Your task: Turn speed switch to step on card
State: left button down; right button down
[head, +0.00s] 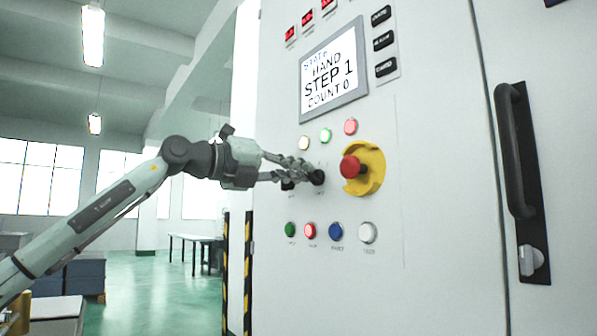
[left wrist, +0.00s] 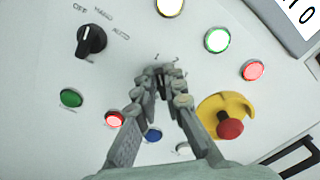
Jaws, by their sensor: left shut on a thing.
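The black speed switch knob (head: 318,177) is on the pale cabinet front, left of the red emergency stop. My left gripper (head: 311,174) is shut on it. In the left wrist view the fingers (left wrist: 162,88) close around the knob, below the labels 1 and 2. They hide most of it, so I cannot tell which way it points. The display (head: 330,75) reads HAND, STEP 1, COUNT 0. I cannot make out a separate card. My right gripper is not in view.
The OFF/HAND/AUTO knob (left wrist: 91,40) is close by on the left. The emergency stop (head: 351,167) on its yellow base is close on the right. Lamps are above, and green, red, blue and white buttons (head: 368,232) are below. A black door handle (head: 514,150) is farther right.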

pick_arm(q)
jog(key=shift+f, duration=0.1)
jog(key=c, duration=1.6)
grip_release()
jog(key=v, duration=1.2)
